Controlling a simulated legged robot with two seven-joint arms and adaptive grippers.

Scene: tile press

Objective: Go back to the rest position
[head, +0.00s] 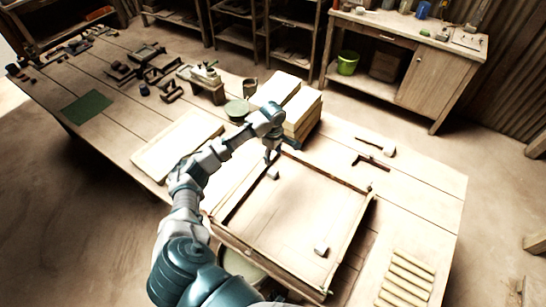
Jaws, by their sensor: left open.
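My left arm reaches in from the bottom of the head view over the workbench (440,192). My left gripper (270,158) is small in the picture, above the far left corner of a wooden frame press (330,275). Its jaws are open, and I see nothing held between them. A small pale block (272,174) lies just below the gripper; I cannot tell whether they touch. Another pale block (321,247) lies inside the frame near its right side. My right gripper is not in view.
Stacked pale boards (305,108) stand just beyond the gripper. A flat board (165,152) lies left of my arm. A mallet (378,146) lies at the right, and a slatted rack (408,280) at the front right. Several dark tools lie at the far left.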

